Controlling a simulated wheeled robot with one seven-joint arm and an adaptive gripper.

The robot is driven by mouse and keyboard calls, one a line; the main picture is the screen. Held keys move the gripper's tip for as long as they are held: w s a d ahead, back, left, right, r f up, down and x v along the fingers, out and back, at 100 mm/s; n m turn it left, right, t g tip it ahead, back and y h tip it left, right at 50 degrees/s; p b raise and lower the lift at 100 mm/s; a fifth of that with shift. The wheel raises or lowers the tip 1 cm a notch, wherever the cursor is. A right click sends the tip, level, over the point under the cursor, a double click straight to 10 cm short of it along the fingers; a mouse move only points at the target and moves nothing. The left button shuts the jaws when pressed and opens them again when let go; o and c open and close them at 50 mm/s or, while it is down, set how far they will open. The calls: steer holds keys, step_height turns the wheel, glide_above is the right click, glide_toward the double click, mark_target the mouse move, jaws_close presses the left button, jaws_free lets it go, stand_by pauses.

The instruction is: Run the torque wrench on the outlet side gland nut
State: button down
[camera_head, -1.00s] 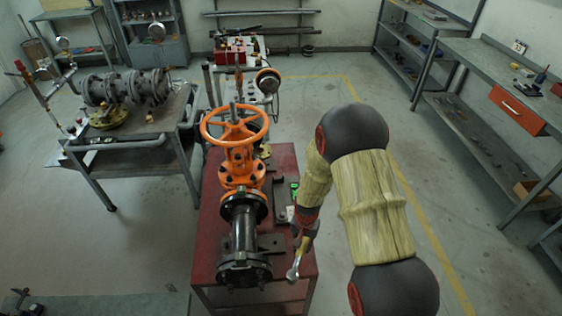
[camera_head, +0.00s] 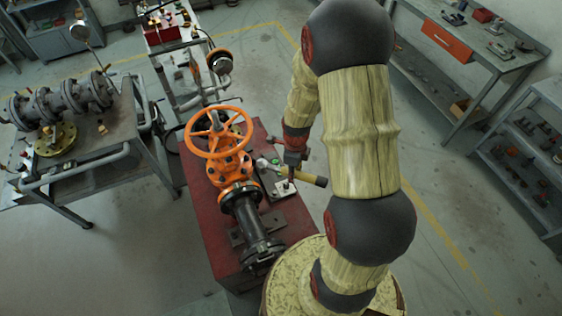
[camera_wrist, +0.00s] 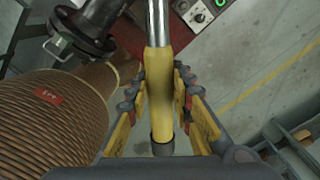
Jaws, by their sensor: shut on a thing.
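The orange gate valve (camera_head: 230,160) with its orange handwheel (camera_head: 218,132) stands upright on the red bench (camera_head: 216,222). The gland nuts under the handwheel are too small to tell apart. My gripper (camera_head: 292,160) is right of the valve, above the bench, shut on the torque wrench (camera_head: 312,178). The wrench's yellow handle points right and its metal head points left, close to the valve body. I cannot tell whether the head touches a nut. In the wrist view, my fingers (camera_wrist: 160,85) grip the yellow handle (camera_wrist: 160,62), and the metal shaft runs out of the top.
A dark flanged pipe (camera_head: 250,225) extends from the valve toward the front; a dark flange (camera_wrist: 92,25) shows in the wrist view. A grey table (camera_head: 95,150) with piping stands left. Open floor lies right.

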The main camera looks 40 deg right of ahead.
steer(key=shift+w+r, duration=0.1)
steer(key=shift+r, duration=0.25)
steer(key=shift+w, duration=0.15)
steer(key=shift+w+a, duration=0.15)
steer(key=shift+a, duration=0.05)
steer(key=w+a+b, duration=0.2)
steer(key=w+a, duration=0.5)
steer(key=w, duration=0.4)
steer(key=shift+w+a, duration=0.15)
steer(key=shift+a, duration=0.1)
stand_by(1.4)
steer(key=shift+w+a+b, duration=0.25)
steer(key=shift+w+b, duration=0.05)
steer(key=shift+b, duration=0.05)
stand_by(0.6)
